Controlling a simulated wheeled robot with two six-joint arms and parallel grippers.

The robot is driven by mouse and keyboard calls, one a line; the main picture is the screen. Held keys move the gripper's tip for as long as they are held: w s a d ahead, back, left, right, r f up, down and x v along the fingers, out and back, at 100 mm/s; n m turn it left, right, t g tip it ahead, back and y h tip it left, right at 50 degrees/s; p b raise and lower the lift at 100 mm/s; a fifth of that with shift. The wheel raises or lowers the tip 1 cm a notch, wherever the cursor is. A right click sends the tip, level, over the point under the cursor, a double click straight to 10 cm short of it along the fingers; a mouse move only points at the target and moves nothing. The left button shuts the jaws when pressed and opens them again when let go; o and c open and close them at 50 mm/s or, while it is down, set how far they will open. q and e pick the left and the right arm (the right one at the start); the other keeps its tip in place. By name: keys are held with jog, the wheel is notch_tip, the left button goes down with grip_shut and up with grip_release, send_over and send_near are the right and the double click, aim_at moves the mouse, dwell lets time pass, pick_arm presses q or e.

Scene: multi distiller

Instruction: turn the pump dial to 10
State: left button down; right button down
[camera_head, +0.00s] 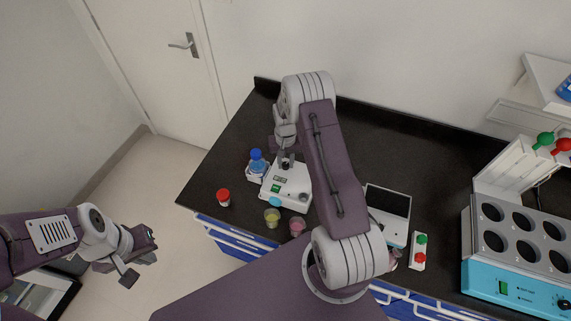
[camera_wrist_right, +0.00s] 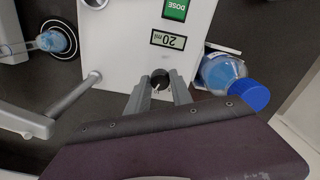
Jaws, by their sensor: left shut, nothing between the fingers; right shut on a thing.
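The white pump (camera_head: 290,180) stands on the dark bench in the head view. In the right wrist view the pump (camera_wrist_right: 120,60) fills the upper middle, with a green DOSE panel (camera_wrist_right: 176,9) and a display (camera_wrist_right: 168,40) that reads 20 ml, upside down. My right gripper (camera_wrist_right: 159,92) is shut on the dark round pump dial (camera_wrist_right: 160,77), with a finger on each side. In the head view the right gripper (camera_head: 285,160) is at the pump's far side and partly covers the dial. My left gripper (camera_head: 142,262) is shut and empty, away from the bench at lower left.
A blue-capped bottle (camera_head: 256,161) stands close beside the pump. A red-capped jar (camera_head: 223,197) and small cups (camera_head: 272,217) stand near the bench's front edge. A scale-like device (camera_head: 388,212), button box (camera_head: 419,250) and blue multi-well unit (camera_head: 520,250) are to the right.

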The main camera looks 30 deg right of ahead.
aim_at(285, 164)
jog(key=shift+n+b, duration=0.5)
jog(key=shift+n, duration=1.4)
jog(key=c, duration=1.1)
grip_release()
jog(key=shift+w, duration=0.1)
notch_tip(285, 164, up, 9)
jog(key=shift+f+b, duration=0.1)
jog(key=shift+b, duration=0.6)
